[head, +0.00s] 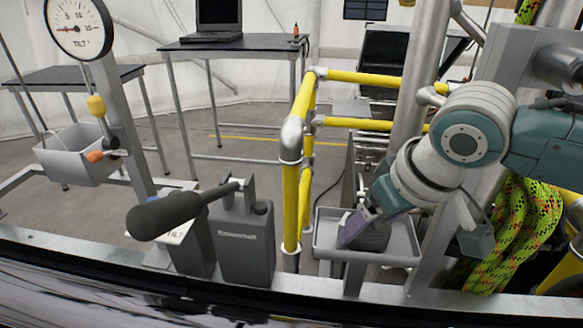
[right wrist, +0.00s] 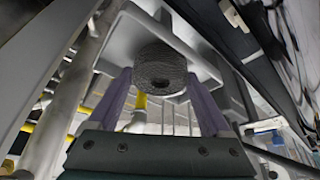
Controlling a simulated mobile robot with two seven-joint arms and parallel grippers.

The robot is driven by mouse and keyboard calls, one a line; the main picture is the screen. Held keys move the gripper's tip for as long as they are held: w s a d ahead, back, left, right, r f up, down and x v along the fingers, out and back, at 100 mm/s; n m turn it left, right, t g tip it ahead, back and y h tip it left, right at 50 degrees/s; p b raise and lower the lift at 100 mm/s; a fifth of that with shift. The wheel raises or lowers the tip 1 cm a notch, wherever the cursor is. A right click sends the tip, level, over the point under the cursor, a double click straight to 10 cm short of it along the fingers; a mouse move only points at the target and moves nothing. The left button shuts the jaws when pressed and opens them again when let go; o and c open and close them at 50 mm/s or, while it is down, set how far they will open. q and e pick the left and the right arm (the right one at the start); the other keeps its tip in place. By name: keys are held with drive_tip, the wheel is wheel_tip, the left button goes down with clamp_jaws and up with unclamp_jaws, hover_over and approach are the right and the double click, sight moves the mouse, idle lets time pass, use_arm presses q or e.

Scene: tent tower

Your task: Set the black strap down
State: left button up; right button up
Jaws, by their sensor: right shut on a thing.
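The black strap (head: 374,235) is a dark, tightly wound roll in the head view, low in a grey tray (head: 398,252) fixed to the frame at the right. My right gripper (head: 352,228) reaches down into that tray with its purple fingers at the roll. In the right wrist view, the strap (right wrist: 160,70) shows as a coiled roll with a hole at its centre, between the two purple fingers of my right gripper (right wrist: 160,88). The gripper is shut on it. I cannot tell whether the roll touches the tray floor. My left gripper is not in view.
Yellow railings (head: 292,195) stand left of the tray. A dark pump (head: 246,240) with a thick black handle stands further left. A green-orange rope (head: 515,230) hangs at the right. Another grey bin (head: 75,160) hangs beneath a tilt dial (head: 78,28) at the left.

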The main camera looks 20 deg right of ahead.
drive_tip(key=o, duration=1.2)
drive_tip(key=shift+o, duration=0.2)
drive_tip(key=shift+s+r, duration=0.1)
drive_tip(key=shift+r, duration=0.35)
drive_tip(key=p+v, duration=0.2)
drive_tip(key=v, duration=0.8)
drive_tip(key=s+a+f, duration=0.2)
drive_tip(key=s+a, duration=0.1)
drive_tip(key=s, duration=0.5)
drive_tip(key=s+a+f+n+g, duration=0.1)
drive_tip(key=s+a+f, duration=0.2)
drive_tip(key=s, duration=0.5)
drive_tip(key=shift+a+n, duration=0.25)
drive_tip(key=shift+n, duration=0.05)
drive_tip(key=shift+f, duration=0.1)
wheel_tip(320, 180, up, 30)
drive_tip(key=p, duration=2.9)
drive_tip(key=shift+p, duration=0.35)
